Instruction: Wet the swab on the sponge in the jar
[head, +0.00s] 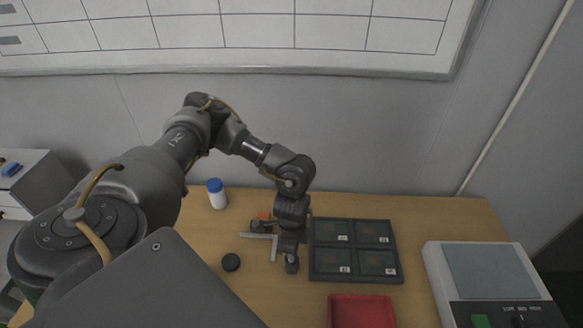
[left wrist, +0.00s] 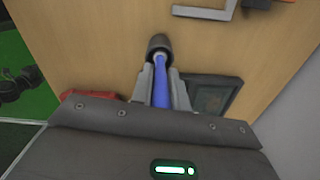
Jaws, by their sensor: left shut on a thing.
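My left gripper (left wrist: 161,74) is shut on the blue shaft of the swab (left wrist: 160,88) in the left wrist view. A dark rounded piece (left wrist: 159,44) shows at the shaft's far end; I cannot tell whether it is part of the swab or stands apart below. In the head view my left gripper (head: 291,256) is low over the table, left of the black tray, and its own links hide the swab. No sponge is discernible. My right gripper is not in view.
A black four-part tray (head: 312,262) is close on the right, with a red tray (head: 361,298) in front. A grey scale (head: 485,271) stands at far right. A white bottle with a blue cap (head: 217,193), a grey angled piece (head: 258,236) and an orange item (head: 263,215) are left.

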